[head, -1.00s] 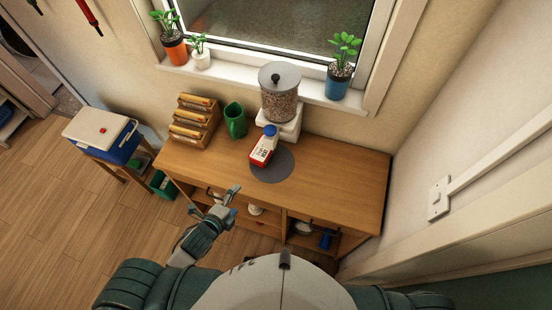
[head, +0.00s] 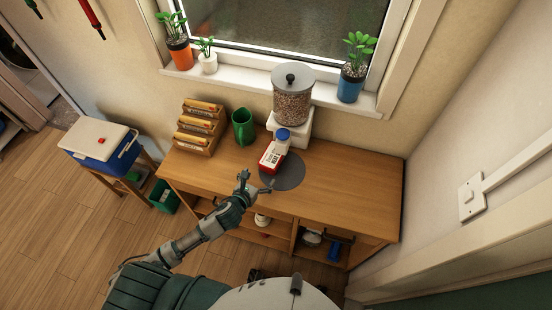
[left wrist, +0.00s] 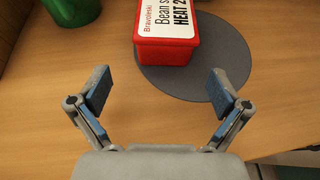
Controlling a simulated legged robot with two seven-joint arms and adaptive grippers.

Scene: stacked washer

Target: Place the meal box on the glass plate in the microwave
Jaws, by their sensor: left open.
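The meal box (head: 271,158) is red with a white printed label and lies on a round dark grey mat (head: 291,176) on the wooden cabinet top. In the left wrist view the meal box (left wrist: 166,40) is at the top, ahead of my fingers, with the mat (left wrist: 200,82) under it. My left gripper (head: 255,184) is open and empty at the cabinet's front edge, just short of the box. Its two spread fingers also show in the left wrist view (left wrist: 158,90). No microwave or glass plate shows. My right gripper is not in view.
A green jug (head: 243,126) and a tiered wooden rack (head: 200,128) are to the left. The cabinet top (head: 355,190) is clear on the right.

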